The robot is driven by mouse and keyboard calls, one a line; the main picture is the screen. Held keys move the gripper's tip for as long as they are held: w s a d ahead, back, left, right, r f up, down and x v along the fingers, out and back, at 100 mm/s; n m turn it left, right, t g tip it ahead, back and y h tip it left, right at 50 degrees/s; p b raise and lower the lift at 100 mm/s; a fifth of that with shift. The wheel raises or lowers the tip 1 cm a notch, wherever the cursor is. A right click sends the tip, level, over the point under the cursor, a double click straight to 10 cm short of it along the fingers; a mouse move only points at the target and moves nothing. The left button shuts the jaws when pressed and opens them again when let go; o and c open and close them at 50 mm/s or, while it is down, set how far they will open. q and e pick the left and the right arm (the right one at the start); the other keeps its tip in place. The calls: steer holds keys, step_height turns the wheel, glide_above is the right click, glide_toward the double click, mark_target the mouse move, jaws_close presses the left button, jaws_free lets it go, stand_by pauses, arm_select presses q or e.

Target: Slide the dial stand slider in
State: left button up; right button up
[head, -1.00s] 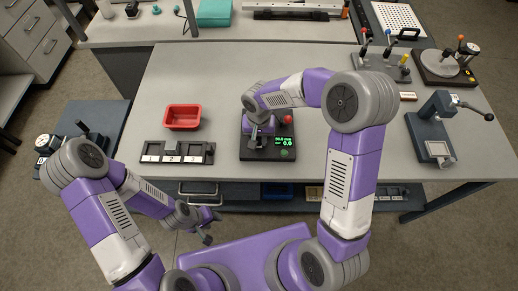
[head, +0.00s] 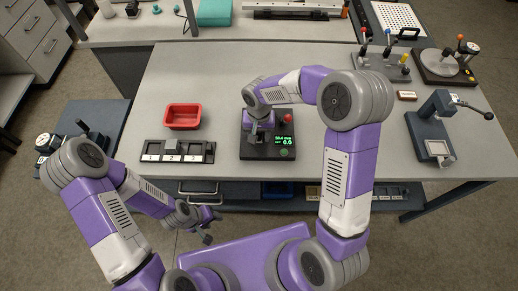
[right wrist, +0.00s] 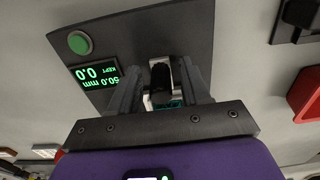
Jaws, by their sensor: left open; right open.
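The dial stand has a dark base (head: 285,152) with a green readout and a green button, on the table's near-middle part. Its base also shows in the right wrist view (right wrist: 140,35). My right gripper (head: 255,138) is over the left part of the stand. In the right wrist view its two fingers (right wrist: 160,90) are apart, on either side of a dark and silver upright part (right wrist: 161,75), likely the slider. I cannot tell whether they touch it. My left gripper (head: 208,228) is open and empty in front of the table's near edge.
A red bin (head: 183,123) and a dark numbered rack (head: 208,147) lie left of the stand. A dark lever device (head: 430,130) stands at the right, with lever and dial fixtures (head: 448,65) behind it. The table behind the stand is clear.

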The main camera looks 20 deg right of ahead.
steer(key=shift+w+d+r, duration=0.1)
steer(key=shift+w+r, duration=0.15)
steer(key=shift+w, duration=0.05)
step_height(320, 180, up, 5)
steer(key=p, duration=0.4)
steer(key=shift+r, duration=0.1)
steer(key=shift+s, duration=0.1)
steer(key=shift+s+f, duration=0.1)
steer(key=shift+f, duration=0.1)
